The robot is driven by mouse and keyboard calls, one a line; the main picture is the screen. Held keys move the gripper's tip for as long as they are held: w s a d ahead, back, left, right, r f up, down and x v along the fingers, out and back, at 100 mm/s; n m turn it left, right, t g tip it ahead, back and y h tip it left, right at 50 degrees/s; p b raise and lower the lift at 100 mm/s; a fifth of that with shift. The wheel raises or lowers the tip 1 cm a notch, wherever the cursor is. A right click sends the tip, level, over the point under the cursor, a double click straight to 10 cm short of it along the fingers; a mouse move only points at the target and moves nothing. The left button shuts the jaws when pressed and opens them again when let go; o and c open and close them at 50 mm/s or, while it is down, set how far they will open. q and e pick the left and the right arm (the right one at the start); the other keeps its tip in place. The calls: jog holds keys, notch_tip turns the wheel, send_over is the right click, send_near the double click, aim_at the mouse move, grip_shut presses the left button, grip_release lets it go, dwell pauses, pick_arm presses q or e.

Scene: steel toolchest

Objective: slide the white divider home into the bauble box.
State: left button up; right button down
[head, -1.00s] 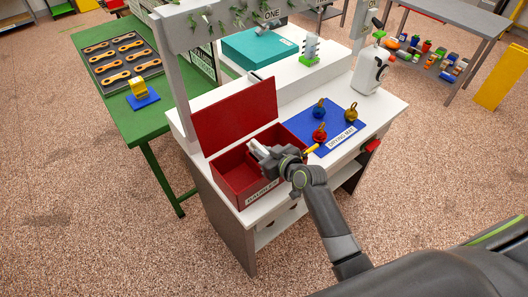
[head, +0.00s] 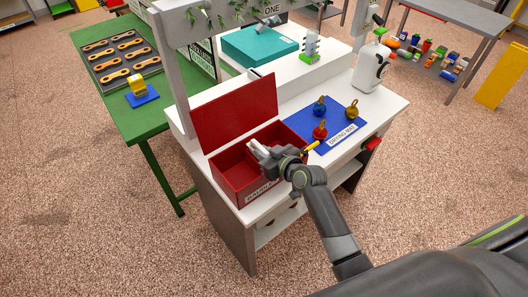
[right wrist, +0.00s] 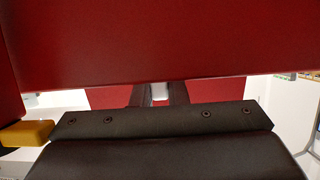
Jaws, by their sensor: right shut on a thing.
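The bauble box (head: 228,181) is red, with its red lid (head: 236,113) standing open at the back. My right gripper (head: 262,151) is over the box's right part and points into it. It is shut on the white divider (head: 256,146), of which a pale piece shows by the fingers in the head view. A small white piece of the divider (right wrist: 160,91) also shows between the dark fingers in the right wrist view. The gripper hides the divider's lower edge, so I cannot tell whether it sits in a slot. My left gripper is not in view.
A blue drying mat (head: 340,127) with blue, red and gold baubles lies right of the box. A yellow rod-like thing (head: 311,147) is beside my gripper. A white jug (head: 375,66) and teal box (head: 258,45) stand behind. The white tabletop's front right is mostly clear.

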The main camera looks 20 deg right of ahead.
jog(key=shift+f+b, duration=0.95)
jog(key=shift+f, duration=0.15)
jog(key=c, duration=1.3)
grip_release()
jog(key=shift+c, duration=0.2)
jog(key=shift+s, duration=0.15)
jog(key=shift+s+r+p, duration=0.1)
jog(key=shift+s+p, duration=0.1)
jog(key=shift+p, duration=0.1)
jog(key=p+v, duration=0.5)
jog(key=v, duration=1.2)
jog(key=shift+w+r, duration=0.1)
jog(key=shift+w, duration=0.05)
